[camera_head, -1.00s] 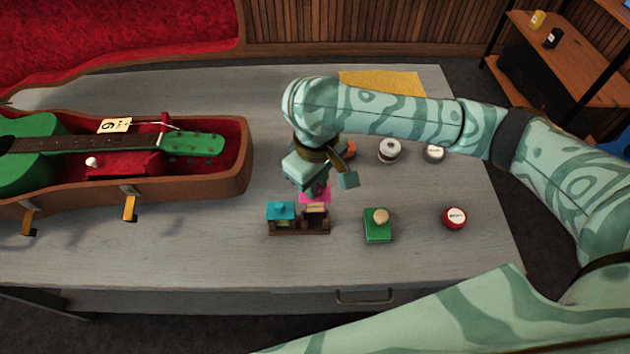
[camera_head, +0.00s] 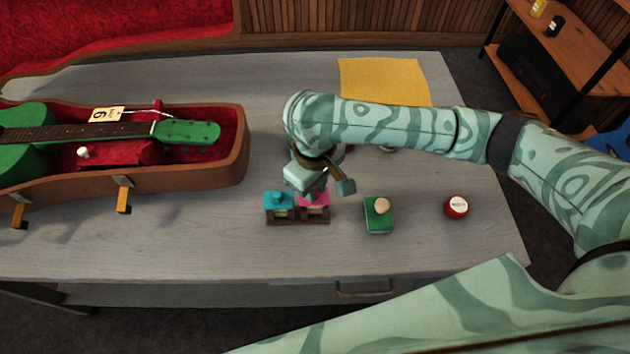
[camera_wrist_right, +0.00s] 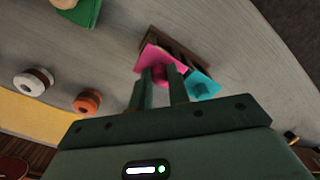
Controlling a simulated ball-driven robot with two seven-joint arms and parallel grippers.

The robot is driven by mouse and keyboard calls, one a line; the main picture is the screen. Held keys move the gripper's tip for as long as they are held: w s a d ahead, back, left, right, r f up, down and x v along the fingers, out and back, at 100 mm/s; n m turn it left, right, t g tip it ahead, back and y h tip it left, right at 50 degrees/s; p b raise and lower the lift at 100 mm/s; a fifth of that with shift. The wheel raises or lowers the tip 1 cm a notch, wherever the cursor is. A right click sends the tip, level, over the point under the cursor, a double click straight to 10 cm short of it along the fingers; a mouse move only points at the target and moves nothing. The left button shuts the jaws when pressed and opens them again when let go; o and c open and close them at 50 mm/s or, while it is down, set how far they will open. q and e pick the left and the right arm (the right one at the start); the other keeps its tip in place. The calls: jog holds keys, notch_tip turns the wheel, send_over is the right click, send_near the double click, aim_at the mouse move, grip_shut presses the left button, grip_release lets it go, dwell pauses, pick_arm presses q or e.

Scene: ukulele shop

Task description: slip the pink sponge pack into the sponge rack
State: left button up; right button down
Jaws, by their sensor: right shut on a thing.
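The brown wooden sponge rack (camera_head: 297,220) stands on the grey table and shows partly in the right wrist view (camera_wrist_right: 189,52). A teal pack (camera_head: 279,199) sits in its left compartment; it also shows in the right wrist view (camera_wrist_right: 203,87). The pink sponge pack (camera_head: 316,200) is at the right compartment, its pink top about level with the teal one. It shows in the right wrist view (camera_wrist_right: 150,60). My right gripper (camera_wrist_right: 166,78) is shut on the pink pack from above. The gripper hides part of it, so its exact depth is unclear. My left gripper is out of view.
A green pack with a round knob (camera_head: 378,215) and a red tin (camera_head: 456,207) stand right of the rack. A yellow cloth (camera_head: 385,82) lies behind my arm. An open case (camera_head: 190,180) with a green ukulele (camera_head: 187,132) is at left. Table in front is clear.

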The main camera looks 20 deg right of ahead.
dwell(0.4)
jog(key=c, duration=1.3)
grip_release()
jog(key=shift+o, duration=0.2)
jog(key=shift+r, duration=0.1)
notch_tip(320, 180, up, 16)
jog(key=p, duration=0.8)
